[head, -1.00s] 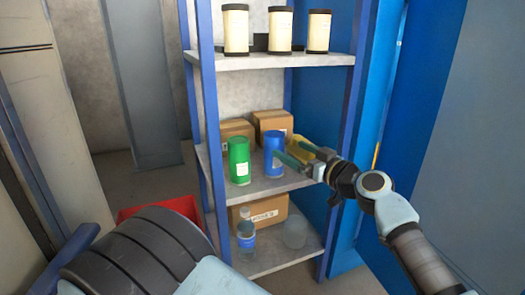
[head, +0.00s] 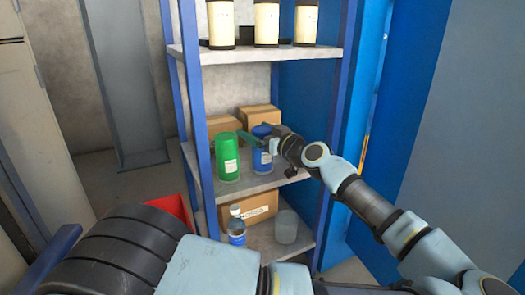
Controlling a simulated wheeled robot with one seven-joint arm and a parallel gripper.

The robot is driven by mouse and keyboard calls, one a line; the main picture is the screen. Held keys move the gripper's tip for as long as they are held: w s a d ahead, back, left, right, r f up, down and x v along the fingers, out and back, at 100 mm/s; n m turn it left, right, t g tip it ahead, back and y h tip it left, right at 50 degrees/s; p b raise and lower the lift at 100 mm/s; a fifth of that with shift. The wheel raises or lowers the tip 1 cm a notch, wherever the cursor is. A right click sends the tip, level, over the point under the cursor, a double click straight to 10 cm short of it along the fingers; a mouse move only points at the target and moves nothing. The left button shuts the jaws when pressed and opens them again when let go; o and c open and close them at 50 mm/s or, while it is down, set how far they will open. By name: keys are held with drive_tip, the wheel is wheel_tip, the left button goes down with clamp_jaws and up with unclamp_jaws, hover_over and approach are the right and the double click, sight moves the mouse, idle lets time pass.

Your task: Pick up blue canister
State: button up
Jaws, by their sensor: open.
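The blue canister (head: 262,161) stands upright on the middle shelf (head: 232,188), right of a green canister (head: 227,160). It has a pale label on its front. My gripper (head: 262,138) is open at the canister's upper part, reaching in from the right. One teal finger crosses in front of the canister toward the green one. The other finger is hard to make out, so I cannot tell whether the canister is between them or touched.
Cardboard boxes (head: 260,117) stand behind the canisters. Pale canisters (head: 266,24) stand on the top shelf. A bottle (head: 237,228), a clear container (head: 286,227) and a box (head: 249,208) are on the lower shelf. Blue posts (head: 201,150) frame the shelves.

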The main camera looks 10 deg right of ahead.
drive_tip(key=shift+w+a, duration=0.1)
drive_tip(key=shift+w, duration=0.1)
clamp_jaws()
idle(0.7)
